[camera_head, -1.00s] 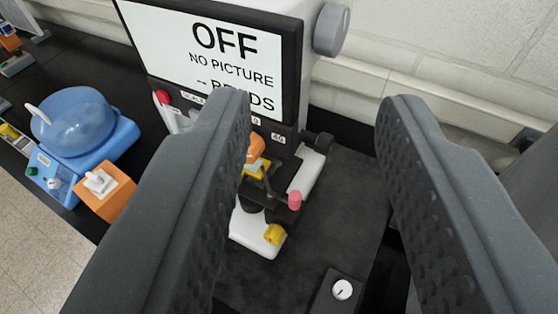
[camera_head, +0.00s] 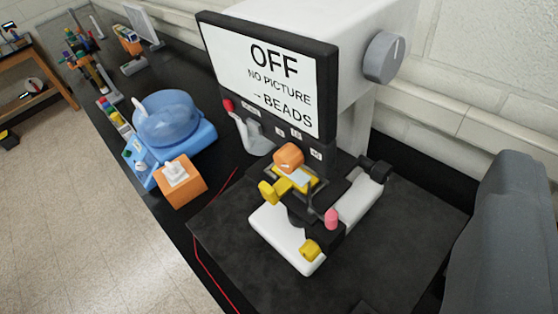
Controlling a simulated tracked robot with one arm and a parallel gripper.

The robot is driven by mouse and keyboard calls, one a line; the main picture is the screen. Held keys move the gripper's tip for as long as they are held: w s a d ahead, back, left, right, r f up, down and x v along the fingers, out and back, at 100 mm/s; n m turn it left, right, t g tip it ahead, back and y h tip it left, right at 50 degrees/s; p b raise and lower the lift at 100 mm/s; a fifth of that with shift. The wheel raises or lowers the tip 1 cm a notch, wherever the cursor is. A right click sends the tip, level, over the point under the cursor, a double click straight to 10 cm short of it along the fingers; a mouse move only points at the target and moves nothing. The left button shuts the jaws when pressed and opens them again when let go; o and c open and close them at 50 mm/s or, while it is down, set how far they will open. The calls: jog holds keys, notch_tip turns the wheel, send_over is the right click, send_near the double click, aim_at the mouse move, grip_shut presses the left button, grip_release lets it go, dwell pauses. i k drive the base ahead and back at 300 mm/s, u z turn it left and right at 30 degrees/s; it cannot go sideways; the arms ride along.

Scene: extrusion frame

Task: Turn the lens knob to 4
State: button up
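The bead viewer (camera_head: 372,100) is a white machine. Its screen (camera_head: 270,80) reads "OFF, NO PICTURE, -- BEADS". A large round grey knob (camera_head: 384,57) with a pale pointer line sits on its right side. Below the screen is an orange block (camera_head: 288,158) with small number labels around it, the right one seeming to read 40. I cannot tell for sure which part is the lens knob. One dark finger of my gripper (camera_head: 505,235) shows at the lower right, apart from the machine. The other finger is out of view. Nothing is seen held.
A white stage base with yellow knobs (camera_head: 309,249) and a pink knob (camera_head: 331,218) stands on a dark mat (camera_head: 400,240). A brick wall stands behind.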

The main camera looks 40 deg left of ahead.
aim_at(288, 158)
jog(key=u, duration=0.05)
jog(key=k, duration=1.35)
jog(key=u, duration=0.8)
jog(key=i, duration=1)
jog(key=z, duration=0.1)
